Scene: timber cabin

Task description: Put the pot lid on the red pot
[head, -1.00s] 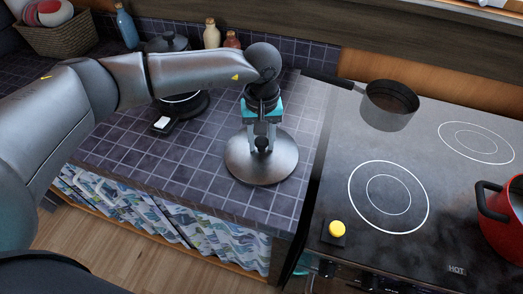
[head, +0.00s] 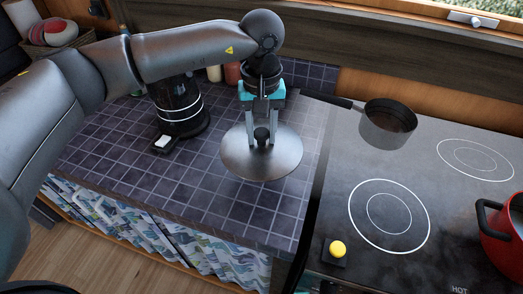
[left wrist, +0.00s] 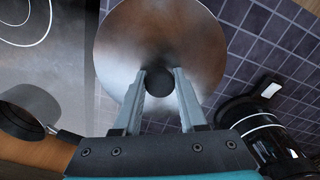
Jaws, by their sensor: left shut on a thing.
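The pot lid (head: 238,160) is a round brushed-metal disc with a black knob. My left gripper (head: 262,138) is shut on the knob and holds the lid roughly level over the tiled counter; it appears raised off the tiles. In the left wrist view the lid (left wrist: 125,40) fills the top middle, with the knob between the fingertips (left wrist: 160,82). The red pot (head: 500,238) stands on the stove at the right edge of the head view, partly cut off, with a black handle showing. My right gripper is not in view.
A grey saucepan (head: 385,130) stands at the back left of the stove (head: 440,230), its handle reaching toward the counter. A black kettle-like appliance (head: 180,110) stands left of the lid. The front left burner is clear.

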